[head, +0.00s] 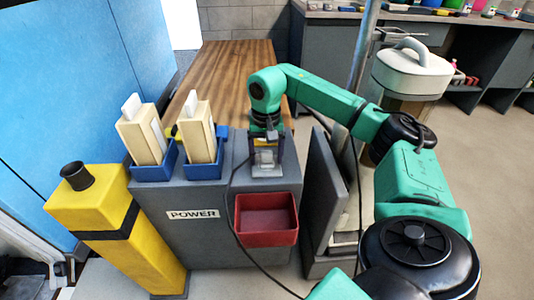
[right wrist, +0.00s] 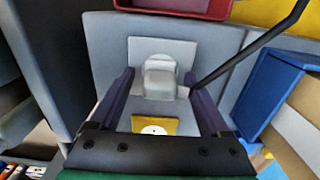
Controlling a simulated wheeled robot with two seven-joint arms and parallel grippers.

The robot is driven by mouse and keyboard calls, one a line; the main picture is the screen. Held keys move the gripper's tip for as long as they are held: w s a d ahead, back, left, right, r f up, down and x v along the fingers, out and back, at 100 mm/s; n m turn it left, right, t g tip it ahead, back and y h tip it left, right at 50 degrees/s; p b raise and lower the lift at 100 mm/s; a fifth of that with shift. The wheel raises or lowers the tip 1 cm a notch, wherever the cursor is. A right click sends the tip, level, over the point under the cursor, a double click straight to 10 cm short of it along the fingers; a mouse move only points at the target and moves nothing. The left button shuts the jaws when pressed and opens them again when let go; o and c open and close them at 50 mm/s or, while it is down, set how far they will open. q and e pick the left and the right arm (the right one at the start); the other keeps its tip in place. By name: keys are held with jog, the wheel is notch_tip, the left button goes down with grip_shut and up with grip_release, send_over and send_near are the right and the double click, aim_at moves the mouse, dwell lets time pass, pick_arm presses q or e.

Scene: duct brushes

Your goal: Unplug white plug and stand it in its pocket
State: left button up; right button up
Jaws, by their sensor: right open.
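In the right wrist view small gaps show between the fingers and the plug; I cannot tell whether either touches. A red open pocket (head: 266,236) is fixed to the cabinet below the plug and looks empty. My left gripper is out of view.
Two blue holders (head: 204,169) with upright cream brushes stand left of the gripper. A dark cable (right wrist: 250,50) runs close by the plug. A yellow duct (head: 110,235) stands at left, a dark panel (head: 322,195) at right. A wooden tabletop (head: 235,65) lies behind.

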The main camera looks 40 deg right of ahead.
dwell(0.7)
jog(key=shift+p, duration=0.35)
grip_shut()
